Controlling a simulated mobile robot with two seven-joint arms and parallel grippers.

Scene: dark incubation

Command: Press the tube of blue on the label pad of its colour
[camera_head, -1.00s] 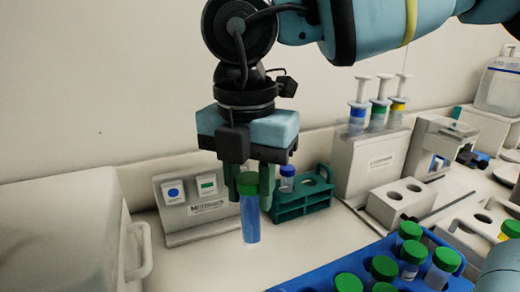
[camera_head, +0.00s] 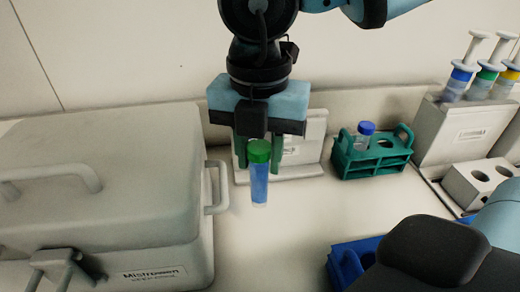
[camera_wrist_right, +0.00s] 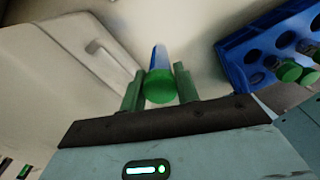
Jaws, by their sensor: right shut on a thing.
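My right gripper (camera_head: 259,152) is shut on the blue tube (camera_head: 259,186), which has a green cap and hangs upright above the bench. In the right wrist view the tube (camera_wrist_right: 159,58) shows cap-first between the green fingers (camera_wrist_right: 160,88). The label pad stand (camera_head: 305,150) is behind the gripper; the gripper and tube hide most of its face, so its pads cannot be made out now. My left gripper is not in view.
A large grey box with handles (camera_head: 110,190) stands close on the left. A green rack (camera_head: 372,160) with a blue-capped tube (camera_head: 364,134) is right of the stand. A blue rack (camera_head: 345,262) is at the front right, partly hidden by a dark arm part. Bare bench lies between.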

